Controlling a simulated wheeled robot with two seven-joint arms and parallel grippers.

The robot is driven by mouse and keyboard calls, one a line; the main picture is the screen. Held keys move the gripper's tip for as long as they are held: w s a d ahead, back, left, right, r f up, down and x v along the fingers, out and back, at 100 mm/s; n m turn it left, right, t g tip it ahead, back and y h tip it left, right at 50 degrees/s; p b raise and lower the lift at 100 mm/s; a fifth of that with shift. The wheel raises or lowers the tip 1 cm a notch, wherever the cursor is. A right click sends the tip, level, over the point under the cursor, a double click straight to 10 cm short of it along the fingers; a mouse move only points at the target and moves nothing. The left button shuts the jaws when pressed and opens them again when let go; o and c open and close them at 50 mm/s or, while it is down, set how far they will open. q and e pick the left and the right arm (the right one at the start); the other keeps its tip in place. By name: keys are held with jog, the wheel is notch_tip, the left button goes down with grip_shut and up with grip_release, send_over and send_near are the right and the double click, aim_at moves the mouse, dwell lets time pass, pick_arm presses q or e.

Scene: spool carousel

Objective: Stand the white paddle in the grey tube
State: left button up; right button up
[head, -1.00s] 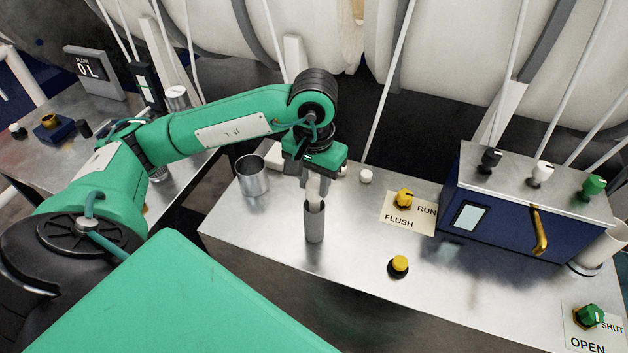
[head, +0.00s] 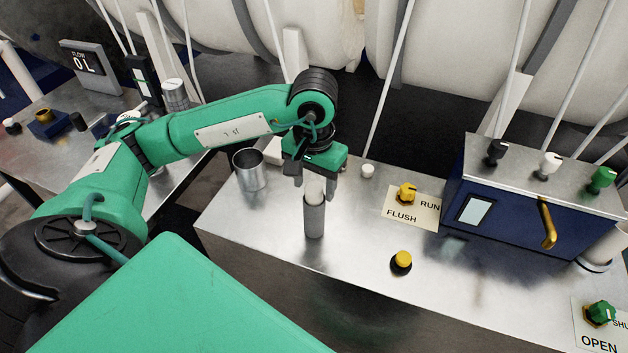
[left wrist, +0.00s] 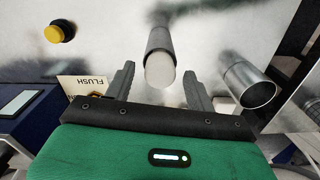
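The white paddle (head: 315,186) stands upright in the mouth of the grey tube (head: 314,218) on the metal bench; its lower part is hidden inside. My left gripper (head: 317,186) is above the tube with its fingers spread on either side of the paddle. In the left wrist view, the paddle's pale round end (left wrist: 160,71) shows between the two open fingers (left wrist: 158,90), with a gap on each side, and the grey tube (left wrist: 160,38) is behind it. My right gripper is not in view.
A wider metal cup (head: 250,170) stands left of the tube. To the right are the yellow FLUSH/RUN knob (head: 407,193), a yellow button (head: 401,262) and a blue box (head: 510,214) with a brass handle. The bench in front of the tube is clear.

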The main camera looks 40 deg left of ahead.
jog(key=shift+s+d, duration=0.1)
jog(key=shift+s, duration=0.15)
pick_arm(q)
jog(key=shift+r, duration=0.1)
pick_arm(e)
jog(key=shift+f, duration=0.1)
pick_arm(q)
jog(key=shift+r, duration=0.25)
notch_tip(320, 180, up, 6)
jog(key=shift+w+r+b, duration=0.1)
jog(key=shift+r+b, duration=0.05)
jog(key=shift+b, duration=0.15)
notch_tip(320, 180, up, 7)
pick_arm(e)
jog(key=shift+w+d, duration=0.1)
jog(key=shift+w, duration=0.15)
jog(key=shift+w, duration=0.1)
